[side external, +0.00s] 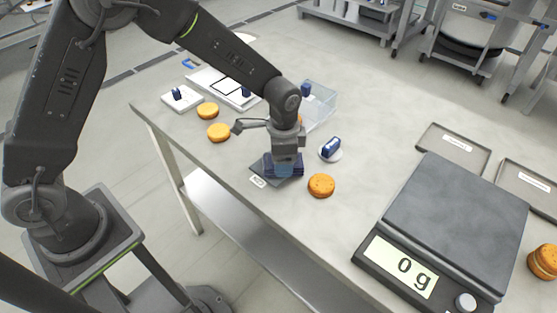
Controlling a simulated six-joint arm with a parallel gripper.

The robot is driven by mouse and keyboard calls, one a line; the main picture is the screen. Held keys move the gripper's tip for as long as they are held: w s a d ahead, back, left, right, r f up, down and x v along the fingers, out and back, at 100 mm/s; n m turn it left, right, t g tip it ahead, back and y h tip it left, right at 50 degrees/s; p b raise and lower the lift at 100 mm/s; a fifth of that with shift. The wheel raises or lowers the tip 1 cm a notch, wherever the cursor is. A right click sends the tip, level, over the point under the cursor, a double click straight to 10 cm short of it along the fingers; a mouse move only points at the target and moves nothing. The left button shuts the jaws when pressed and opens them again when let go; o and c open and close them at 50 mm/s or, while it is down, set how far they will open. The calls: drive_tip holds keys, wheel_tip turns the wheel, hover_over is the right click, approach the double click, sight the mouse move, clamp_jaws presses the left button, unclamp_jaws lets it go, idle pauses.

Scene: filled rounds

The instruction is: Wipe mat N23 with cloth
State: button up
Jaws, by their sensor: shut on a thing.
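A dark mat (260,171) lies near the table's front edge, with a small white label (258,181) on its front corner. The writing on the label is too small to read. My gripper (285,157) points down over the right part of the mat. It is shut on a dark blue cloth (283,170), which is bunched under and around the fingers. The cloth covers part of the mat, and I cannot tell how firmly it touches. The fingertips are largely hidden by the cloth.
An orange-brown round (321,186) lies right of the mat. A white disc (330,152) carries a blue block. Two rounds (218,132) (207,110) lie to the left. A clear bin (319,101) stands behind my gripper. A scale (457,215) reading 0 g and grey trays (454,149) fill the right.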

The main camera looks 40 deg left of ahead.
sight(265, 159)
drive_tip(key=shift+w+a, duration=0.1)
drive_tip(key=shift+w, duration=0.05)
drive_tip(key=shift+a+f, duration=0.1)
drive_tip(key=shift+a, duration=1.7)
drive_tip(key=shift+s+f, duration=0.1)
drive_tip(key=shift+s, duration=0.1)
drive_tip(key=shift+s, duration=1.15)
drive_tip(key=shift+d, duration=0.15)
